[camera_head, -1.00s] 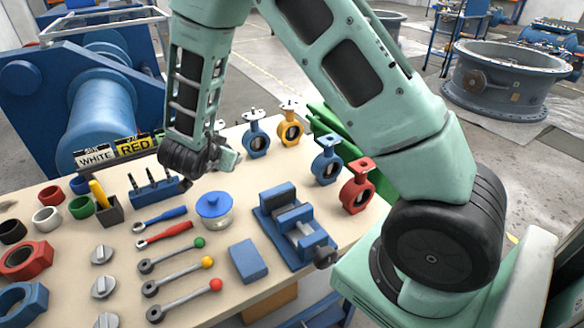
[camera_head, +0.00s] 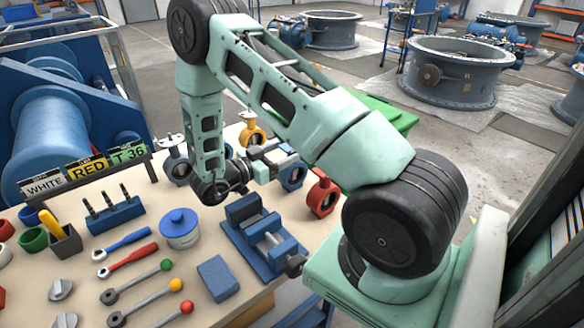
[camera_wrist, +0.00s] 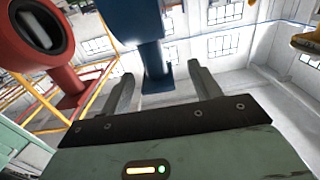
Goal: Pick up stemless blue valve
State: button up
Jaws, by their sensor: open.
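A blue butterfly valve (camera_head: 292,178) stands on the table beside the red valve, its upper part hidden by my gripper (camera_head: 272,159). In the wrist view the blue valve (camera_wrist: 138,20) fills the top middle. Its narrow neck and end flange lie in the gap between the two fingers of my gripper (camera_wrist: 163,80). The fingers are apart, with room on either side of the neck; no contact shows. Whether this valve has a stem cannot be told now. Another blue valve (camera_head: 229,151) is mostly hidden behind my arm.
The red valve (camera_head: 322,194) stands close on the right and shows at left in the wrist view (camera_wrist: 38,30). A yellow valve (camera_head: 251,130) and a grey valve (camera_head: 174,165) stand farther back.

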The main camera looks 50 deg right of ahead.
aim_at(290, 148)
jog(key=d, duration=0.1)
jog(key=s+d+p, duration=0.1)
jog(key=d+r, duration=0.1)
jog(key=d, duration=0.1)
jog(key=shift+s+p, duration=0.25)
jog(key=shift+p, duration=0.05)
jog(key=shift+s+d+f, duration=0.1)
jog(key=shift+d+f, duration=0.05)
jog(key=shift+d, duration=0.4)
grip_shut()
